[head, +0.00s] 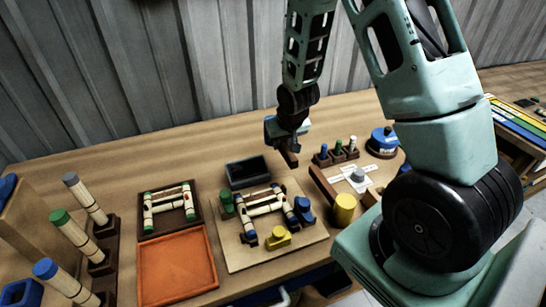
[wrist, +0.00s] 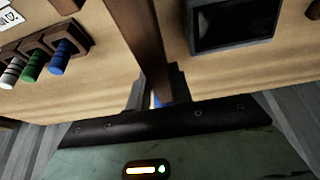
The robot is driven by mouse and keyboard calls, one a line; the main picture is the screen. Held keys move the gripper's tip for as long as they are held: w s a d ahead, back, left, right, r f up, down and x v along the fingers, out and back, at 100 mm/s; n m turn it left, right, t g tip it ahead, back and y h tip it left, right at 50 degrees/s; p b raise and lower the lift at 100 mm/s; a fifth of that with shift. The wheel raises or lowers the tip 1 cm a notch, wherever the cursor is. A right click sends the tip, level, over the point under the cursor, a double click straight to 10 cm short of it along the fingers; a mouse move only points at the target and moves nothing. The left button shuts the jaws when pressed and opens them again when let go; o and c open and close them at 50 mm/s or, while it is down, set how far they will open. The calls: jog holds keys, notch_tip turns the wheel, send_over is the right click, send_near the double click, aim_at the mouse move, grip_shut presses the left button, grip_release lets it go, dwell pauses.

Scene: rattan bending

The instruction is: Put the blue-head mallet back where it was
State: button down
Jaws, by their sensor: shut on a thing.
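My gripper (head: 289,148) is above the back of the table, behind the base board and left of the peg rack. It is shut on a dark brown wooden bar, which I take to be the blue-head mallet (head: 291,158). In the wrist view the bar (wrist: 143,40) runs up from between my fingers (wrist: 156,95). A small patch of blue shows between the fingers; the rest of the head is hidden, so its shape cannot be told.
A black tray (head: 248,172) stands below left of the gripper. A rack with blue, green and white pegs (head: 337,157) is to the right. The base board (head: 240,262) carries a rattan frame and coloured blocks. Capped rods (head: 77,237) lean at left. Bare table lies along the back.

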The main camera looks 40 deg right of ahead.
jog(key=shift+f+p, duration=0.45)
jog(key=shift+f, duration=2.45)
jog(key=c, duration=1.7)
grip_release()
jog(key=shift+f, duration=0.2)
jog(key=o, duration=0.4)
jog(key=shift+r, duration=0.1)
jog(key=shift+o, duration=0.2)
